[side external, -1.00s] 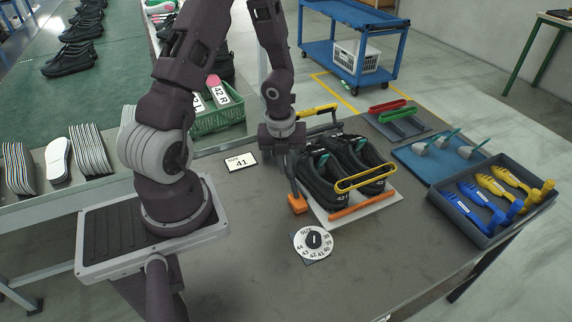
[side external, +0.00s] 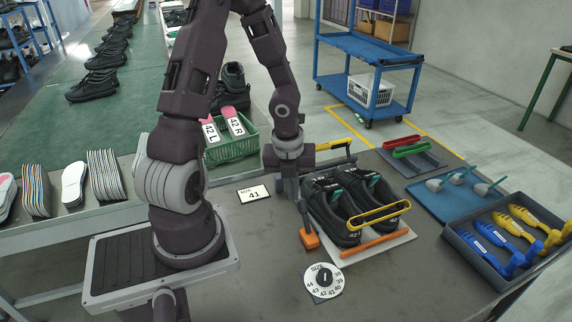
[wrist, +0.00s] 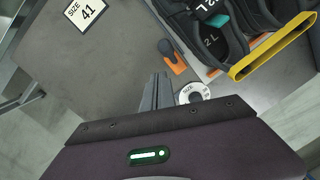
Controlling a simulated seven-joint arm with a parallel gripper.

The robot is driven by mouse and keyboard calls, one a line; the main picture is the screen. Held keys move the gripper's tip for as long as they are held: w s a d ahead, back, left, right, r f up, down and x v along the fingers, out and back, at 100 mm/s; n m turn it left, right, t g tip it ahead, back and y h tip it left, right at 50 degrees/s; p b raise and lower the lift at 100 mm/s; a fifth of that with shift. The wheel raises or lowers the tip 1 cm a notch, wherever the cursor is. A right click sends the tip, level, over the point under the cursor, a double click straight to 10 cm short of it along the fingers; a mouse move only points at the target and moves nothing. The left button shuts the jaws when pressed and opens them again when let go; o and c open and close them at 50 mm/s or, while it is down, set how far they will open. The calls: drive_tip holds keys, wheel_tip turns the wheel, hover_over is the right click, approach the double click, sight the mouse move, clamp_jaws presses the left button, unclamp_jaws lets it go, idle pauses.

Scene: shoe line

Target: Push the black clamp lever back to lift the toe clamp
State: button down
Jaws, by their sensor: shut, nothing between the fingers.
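The black clamp lever (side external: 304,216) stands beside the left shoe, with an orange foot (side external: 309,240) at its base. In the wrist view its dark rounded end (wrist: 166,46) shows over an orange forked piece. The yellow loop-shaped toe clamp (side external: 379,215) lies across the toes of two black shoes (side external: 330,212); it also shows in the wrist view (wrist: 278,48). My gripper (side external: 291,197) is shut and empty, pointing down just left of the lever. In the wrist view its fingertips (wrist: 157,76) are apart from the lever's dark end. Contact elsewhere along the lever cannot be told.
A size dial (side external: 324,281) lies in front of the orange foot. A "41" size card (side external: 253,195) lies left of my gripper. A green crate (side external: 232,146) stands behind; a grey tray of blue and yellow tools (side external: 466,246) is at right.

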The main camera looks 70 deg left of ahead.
wheel_tip(320, 180, up, 6)
drive_tip(key=a, duration=0.2)
drive_tip(key=shift+s+a, duration=0.35)
drive_tip(key=shift+s, duration=0.05)
drive_tip(key=shift+r, duration=0.15)
drive_tip(key=s+d+r+n+t, duration=0.2)
drive_tip(key=s+d+r+n, duration=0.2)
drive_tip(key=d+r+n, duration=0.4)
drive_tip(key=s+d+r+n+t, duration=0.2)
drive_tip(key=s+d+r+n, duration=0.3)
drive_tip(key=n, duration=1)
drive_tip(key=d+r, duration=0.3)
drive_tip(key=d, duration=0.2)
drive_tip(key=shift+s+d+h, duration=0.2)
drive_tip(key=shift+s+h, duration=0.1)
drive_tip(key=shift+h, duration=0.1)
drive_tip(key=shift+r, duration=0.1)
